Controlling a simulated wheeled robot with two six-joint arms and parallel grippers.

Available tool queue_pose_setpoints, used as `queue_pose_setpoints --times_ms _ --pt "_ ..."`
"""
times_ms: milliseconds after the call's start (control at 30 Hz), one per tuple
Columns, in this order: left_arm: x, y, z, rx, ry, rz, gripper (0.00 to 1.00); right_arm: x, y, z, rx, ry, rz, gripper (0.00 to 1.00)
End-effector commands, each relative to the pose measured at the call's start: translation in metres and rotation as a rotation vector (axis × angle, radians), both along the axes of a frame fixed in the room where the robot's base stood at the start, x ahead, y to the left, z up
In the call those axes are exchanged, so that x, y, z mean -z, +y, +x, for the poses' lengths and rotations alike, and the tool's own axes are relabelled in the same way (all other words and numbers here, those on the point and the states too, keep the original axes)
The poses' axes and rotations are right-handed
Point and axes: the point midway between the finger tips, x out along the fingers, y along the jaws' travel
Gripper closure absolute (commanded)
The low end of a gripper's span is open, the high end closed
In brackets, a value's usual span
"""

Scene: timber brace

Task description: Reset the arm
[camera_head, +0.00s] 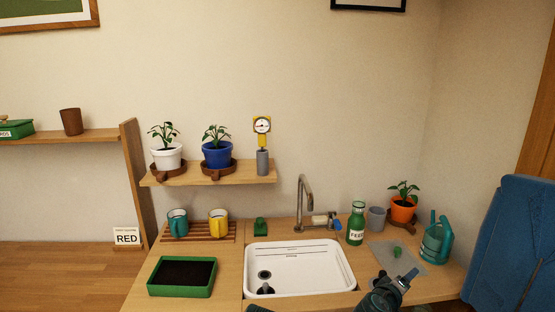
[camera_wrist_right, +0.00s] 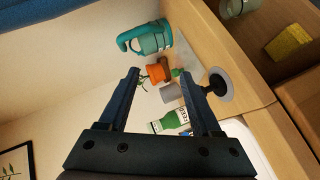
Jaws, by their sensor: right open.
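My right gripper (camera_head: 408,276) reaches in from the bottom edge of the head view, above the counter right of the white sink (camera_head: 298,268). In the right wrist view my right gripper (camera_wrist_right: 160,73) is open, with nothing between its fingers. Beyond the fingers are an orange pot (camera_wrist_right: 157,74), a grey cup (camera_wrist_right: 171,92), a green bottle (camera_wrist_right: 170,122) and a teal watering can (camera_wrist_right: 151,37). A small dark part at the bottom edge of the head view may be my left gripper (camera_head: 258,308); its jaws are not visible.
A green tray of soil (camera_head: 182,289) lies left of the sink. Two mugs, teal (camera_head: 177,222) and yellow (camera_head: 218,222), stand on a wooden rack behind it. A faucet (camera_head: 303,205) rises behind the sink. A blue object (camera_head: 515,245) stands at the far right.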

Motion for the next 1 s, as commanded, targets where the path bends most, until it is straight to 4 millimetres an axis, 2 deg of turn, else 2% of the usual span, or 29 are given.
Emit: queue_pose_setpoints --times_ms 167,267,400,500,600,833,900,1000 --pt "0.000 0.000 0.000 0.000 0.000 0.000 0.37 0.038 0.040 -0.013 0.053 0.076 0.187 0.35" --pt "0.000 0.000 0.000 0.000 0.000 0.000 0.37 0.066 0.075 -0.027 0.085 0.156 0.318 0.35" --pt "0.000 0.000 0.000 0.000 0.000 0.000 0.37 0.110 0.142 -0.061 0.121 0.336 0.525 0.35" --pt "0.000 0.000 0.000 0.000 0.000 0.000 0.37 0.131 0.187 -0.089 0.134 0.473 0.640 0.35" --pt "0.000 0.000 0.000 0.000 0.000 0.000 0.37 0.144 0.224 -0.116 0.139 0.598 0.722 0.35" --pt "0.000 0.000 0.000 0.000 0.000 0.000 0.37 0.155 0.294 -0.175 0.126 0.863 0.850 0.35" --pt "-0.022 0.000 0.000 0.000 0.000 0.000 0.37 0.133 0.293 -0.176 0.130 0.868 0.854 0.35" --pt "-0.040 0.000 0.000 0.000 0.000 0.000 0.37 0.115 0.292 -0.175 0.130 0.865 0.854 0.35"
